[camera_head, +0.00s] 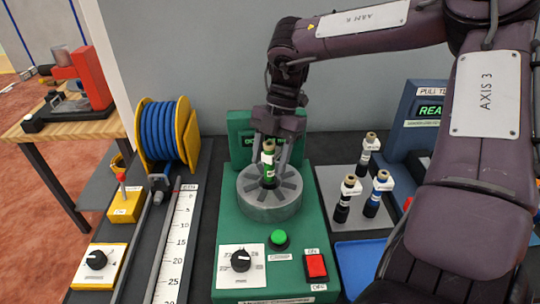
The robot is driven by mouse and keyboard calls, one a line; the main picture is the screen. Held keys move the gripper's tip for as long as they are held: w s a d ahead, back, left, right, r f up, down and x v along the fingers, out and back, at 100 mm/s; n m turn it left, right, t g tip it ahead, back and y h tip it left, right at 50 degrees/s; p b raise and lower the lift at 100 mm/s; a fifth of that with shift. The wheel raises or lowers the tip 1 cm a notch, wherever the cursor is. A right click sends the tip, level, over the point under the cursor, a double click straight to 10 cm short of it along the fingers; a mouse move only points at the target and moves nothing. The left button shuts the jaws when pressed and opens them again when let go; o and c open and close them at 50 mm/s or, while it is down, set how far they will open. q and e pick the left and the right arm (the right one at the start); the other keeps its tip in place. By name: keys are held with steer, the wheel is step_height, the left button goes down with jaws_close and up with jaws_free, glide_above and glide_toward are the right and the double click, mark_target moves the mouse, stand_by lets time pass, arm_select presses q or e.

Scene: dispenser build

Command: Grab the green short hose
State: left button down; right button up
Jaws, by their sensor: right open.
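The green short hose (268,174) stands upright in the middle of the round grey slotted head of the green machine. It has a pale tag and a tan end at its top. My right gripper (269,155) comes down over the hose from above. Its fingers are open, one on each side of the hose's upper part. I cannot tell whether either finger touches it. The hose's lower end is hidden inside the round head (271,208). My left gripper is not in view.
The green machine (230,215) has a dial, a green button (279,240) and a red switch (316,266) in front. A blue hose reel (165,135) stands left.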

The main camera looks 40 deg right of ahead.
steer(key=shift+a, duration=0.15)
steer(key=shift+c, duration=0.3)
jaws_close()
